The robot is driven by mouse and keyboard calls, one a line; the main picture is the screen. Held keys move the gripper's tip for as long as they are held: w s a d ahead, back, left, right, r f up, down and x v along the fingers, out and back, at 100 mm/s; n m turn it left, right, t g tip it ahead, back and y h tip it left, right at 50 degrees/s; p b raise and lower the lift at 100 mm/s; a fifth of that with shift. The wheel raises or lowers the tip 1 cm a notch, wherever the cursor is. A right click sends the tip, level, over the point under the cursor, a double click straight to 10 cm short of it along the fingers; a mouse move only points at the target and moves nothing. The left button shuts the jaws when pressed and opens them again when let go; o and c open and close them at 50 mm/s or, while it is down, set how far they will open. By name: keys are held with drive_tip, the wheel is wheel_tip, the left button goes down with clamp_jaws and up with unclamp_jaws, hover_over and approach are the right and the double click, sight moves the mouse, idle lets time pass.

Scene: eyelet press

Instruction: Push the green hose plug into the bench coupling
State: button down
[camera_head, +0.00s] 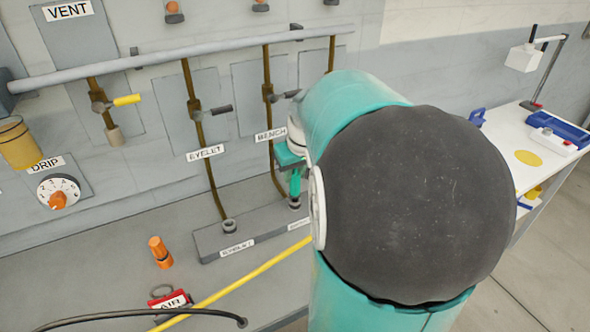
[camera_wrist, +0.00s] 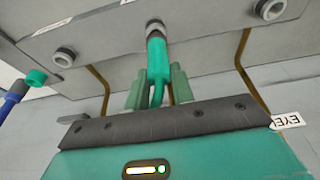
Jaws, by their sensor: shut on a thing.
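My gripper (camera_head: 293,172) is shut on the green hose plug (camera_head: 295,184), just above the front block. In the wrist view, my gripper's two green fingers (camera_wrist: 158,88) stand either side of the plug (camera_wrist: 157,58). The plug's end meets the mouth of the bench coupling (camera_wrist: 154,27), a dark ring on the grey block. In the head view this coupling (camera_head: 294,203) sits right under the plug, below the BENCH label (camera_head: 270,134). I cannot tell how deep the plug's end is in the ring. My arm hides what lies to the right.
The eyelet coupling (camera_head: 229,226) is left of the bench one; another coupling (camera_wrist: 64,58) shows in the wrist view. Brown pipes (camera_head: 204,150) run down the wall.

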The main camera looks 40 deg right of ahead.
drive_tip(key=shift+f, duration=0.75)
drive_tip(key=c, duration=1.1)
unclamp_jaws()
drive_tip(key=shift+r, duration=2.55)
drive_tip(key=s+a+n+t, duration=0.1)
drive_tip(key=s+a, duration=0.4)
drive_tip(key=a, duration=0.8)
drive_tip(key=s+a+r+n+t+y, duration=0.1)
drive_tip(key=s+a, duration=0.4)
drive_tip(key=a, duration=0.9)
drive_tip(key=shift+s+r+n, duration=0.15)
drive_tip(key=shift+r+n, duration=0.15)
drive_tip(key=shift+n, duration=0.3)
